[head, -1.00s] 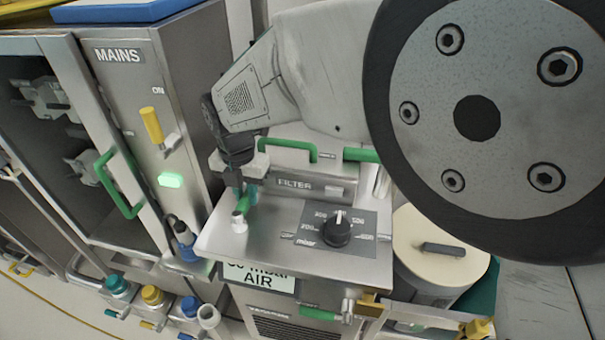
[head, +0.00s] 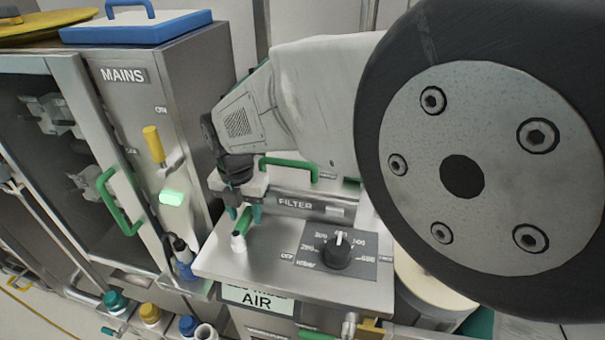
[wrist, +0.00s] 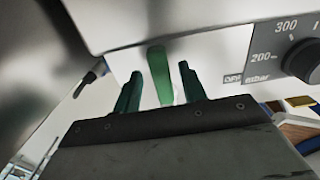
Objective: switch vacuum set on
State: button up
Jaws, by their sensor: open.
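The vacuum set is a steel unit with a flat top panel (head: 220,262). A switch lever with a green handle (head: 241,221) and a white base stands at the panel's left. In the wrist view the green lever (wrist: 160,75) lies between the two teal fingers of my gripper (wrist: 158,88), with a gap on both sides. In the head view my gripper (head: 244,213) is at the lever, fingers pointing down and partly hiding it. My gripper is open. A small OFF label (wrist: 233,78) is printed to the right of the lever.
A black mbar knob (head: 336,252) is on the panel's right. A FILTER housing (head: 300,205) with a green handle (head: 288,163) stands behind. The MAINS cabinet (head: 175,100), with a yellow lever (head: 154,144) and lit green lamp (head: 172,198), is at left.

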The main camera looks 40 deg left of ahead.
aim_at(245, 215)
notch_tip(245, 215, up, 8)
jog(key=shift+f, duration=0.1)
dwell(0.7)
jog(key=shift+m, duration=1.1)
jog(key=w+d+r+m, duration=0.3)
jog(key=d+m, duration=0.5)
jog(key=d, duration=0.5)
jog(key=w+d+r+m+g+h, duration=0.1)
jog(key=w+d+r+m, duration=0.15)
jog(key=d+m, duration=0.85)
jog(key=w+d+r+m, duration=0.3)
jog(key=d+m, duration=0.3)
jog(key=d, duration=0.9)
jog(key=s+d+m, duration=0.3)
jog(key=d+m, duration=0.1)
jog(key=d, duration=0.5)
jog(key=s+d+r+m+t, duration=0.1)
jog(key=s+d+m, duration=0.3)
jog(key=d, duration=0.6)
jog(key=s+d+r+m+t+y, duration=0.1)
jog(key=s+d+m, duration=0.2)
jog(key=d+m, duration=0.3)
jog(key=d, duration=0.4)
jog(key=shift+s, duration=0.15)
